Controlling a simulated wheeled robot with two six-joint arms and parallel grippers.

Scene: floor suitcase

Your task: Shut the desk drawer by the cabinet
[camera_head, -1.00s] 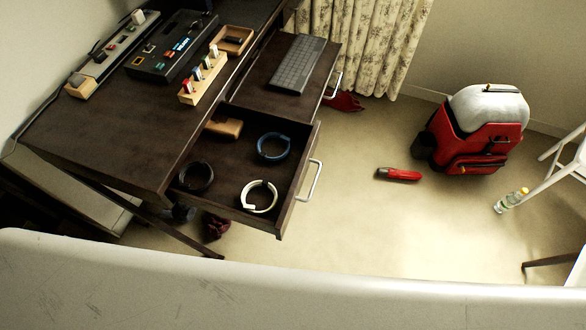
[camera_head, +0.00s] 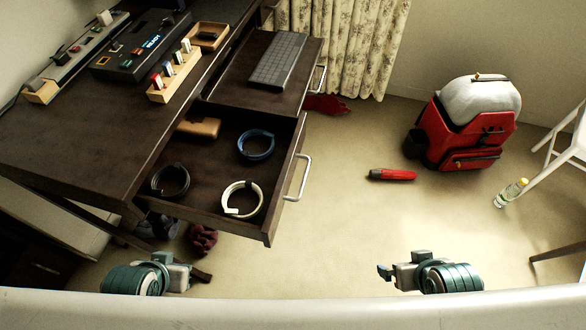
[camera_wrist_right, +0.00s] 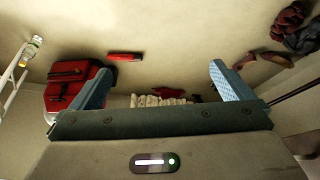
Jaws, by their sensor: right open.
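The dark brown desk (camera_head: 90,140) stands at the left of the head view. Its nearer drawer (camera_head: 215,207) is pulled out and has a silver handle (camera_head: 298,178) on its front. Inside it lie a blue ring (camera_head: 256,155), a white ring (camera_head: 242,210), a black ring (camera_head: 158,189) and a tan block (camera_head: 198,127). My left gripper (camera_head: 180,273) is partly in view at the bottom, below the drawer; its jaws cannot be made out. My right gripper (camera_head: 395,271) is at the bottom right of the drawer, apart from it. Its blue fingers are spread and empty in the right wrist view (camera_wrist_right: 164,85).
A farther pulled-out section (camera_head: 235,88) with its own handle carries a keyboard (camera_head: 278,60). A red suitcase-like bag (camera_head: 465,135), a red tool (camera_head: 391,174) and a bottle (camera_head: 510,192) are on the floor at right. A white chair (camera_head: 565,145) stands at the right edge.

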